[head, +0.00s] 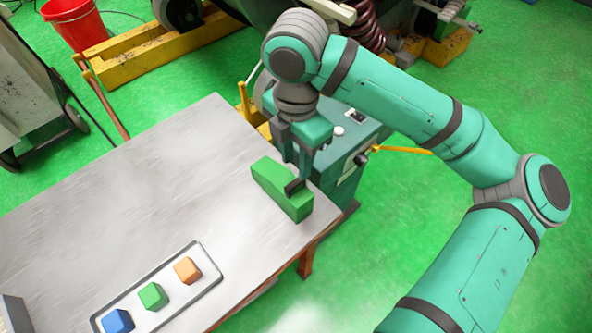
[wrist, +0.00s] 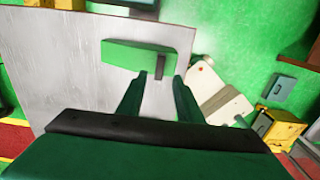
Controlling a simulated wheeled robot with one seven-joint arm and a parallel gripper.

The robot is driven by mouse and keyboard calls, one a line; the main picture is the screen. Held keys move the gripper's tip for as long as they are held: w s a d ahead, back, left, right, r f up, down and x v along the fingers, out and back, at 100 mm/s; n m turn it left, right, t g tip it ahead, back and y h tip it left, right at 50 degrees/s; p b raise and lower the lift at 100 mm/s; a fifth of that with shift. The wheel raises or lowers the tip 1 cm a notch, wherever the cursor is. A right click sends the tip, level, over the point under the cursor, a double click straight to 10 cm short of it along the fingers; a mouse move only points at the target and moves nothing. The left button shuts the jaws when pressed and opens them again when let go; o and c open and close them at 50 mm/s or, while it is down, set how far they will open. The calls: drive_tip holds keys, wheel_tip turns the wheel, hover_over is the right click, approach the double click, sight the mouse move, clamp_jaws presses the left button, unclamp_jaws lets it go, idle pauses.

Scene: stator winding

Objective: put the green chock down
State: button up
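The green chock (head: 270,185) is a long block with a small black handle piece (head: 295,187) near one end. It appears to rest on the grey table close to its right corner; its underside is hidden. My gripper (head: 298,172) is just above the handle end, pointing down. In the wrist view, my gripper (wrist: 161,76) has its two fingers spread apart, with clear space between each finger and the narrow handle (wrist: 160,65). The chock (wrist: 125,54) lies across the view beyond the fingertips, and neither finger visibly presses on it.
The grey table (head: 130,180) has wide bare room left of the chock. A tray (head: 207,258) at its front edge holds an orange block (head: 187,270), a green block (head: 152,296) and a blue block (head: 117,321). A teal machine cabinet (head: 350,150) stands beyond the table corner.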

drive_tip(key=shift+r, duration=1.55)
drive_tip(key=shift+w, duration=0.1)
